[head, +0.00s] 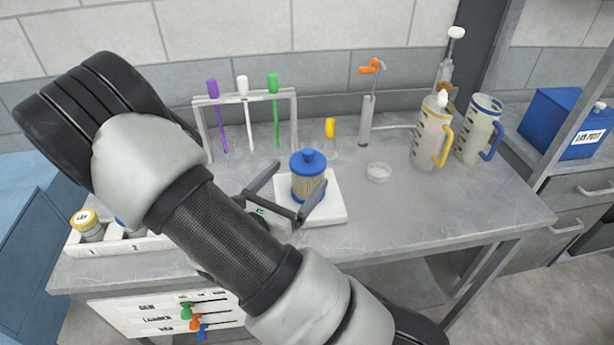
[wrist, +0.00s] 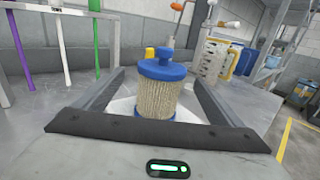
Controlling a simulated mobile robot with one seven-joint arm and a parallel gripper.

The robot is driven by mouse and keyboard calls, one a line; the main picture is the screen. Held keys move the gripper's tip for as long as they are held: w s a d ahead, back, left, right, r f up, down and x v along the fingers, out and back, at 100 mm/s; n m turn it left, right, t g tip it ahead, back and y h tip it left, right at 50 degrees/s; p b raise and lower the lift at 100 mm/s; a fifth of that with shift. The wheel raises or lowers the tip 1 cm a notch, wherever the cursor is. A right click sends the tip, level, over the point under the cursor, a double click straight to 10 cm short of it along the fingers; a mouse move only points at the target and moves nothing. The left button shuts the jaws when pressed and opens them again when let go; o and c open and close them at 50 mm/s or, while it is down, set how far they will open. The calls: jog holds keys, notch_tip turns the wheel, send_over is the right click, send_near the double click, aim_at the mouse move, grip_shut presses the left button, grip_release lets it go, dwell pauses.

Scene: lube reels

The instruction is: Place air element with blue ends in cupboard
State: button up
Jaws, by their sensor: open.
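The air element with blue ends (head: 308,178) stands upright on a white square pad (head: 334,213) on the grey bench. It has a blue cap with a knob and a pale pleated body. My gripper (head: 291,193) is open, with one finger on each side of the element. In the wrist view the element (wrist: 158,97) stands between the two fingers of my gripper (wrist: 155,95), with gaps visible on both sides. Its lower end is partly hidden by my gripper's dark crossbar. I cannot make out the cupboard for certain; a blue cabinet-like surface (head: 35,245) is at the far left.
A rack (head: 202,115) with purple, white and green sticks stands behind. A tray with jars (head: 130,242) is at front left. The bench's right front is clear.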

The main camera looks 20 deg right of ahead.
aim_at(317, 156)
jog(key=x, duration=1)
jog(key=shift+d+f, duration=0.1)
jog(key=shift+d, duration=0.2)
jog(key=c, duration=1.3)
jog(key=shift+p, duration=0.3)
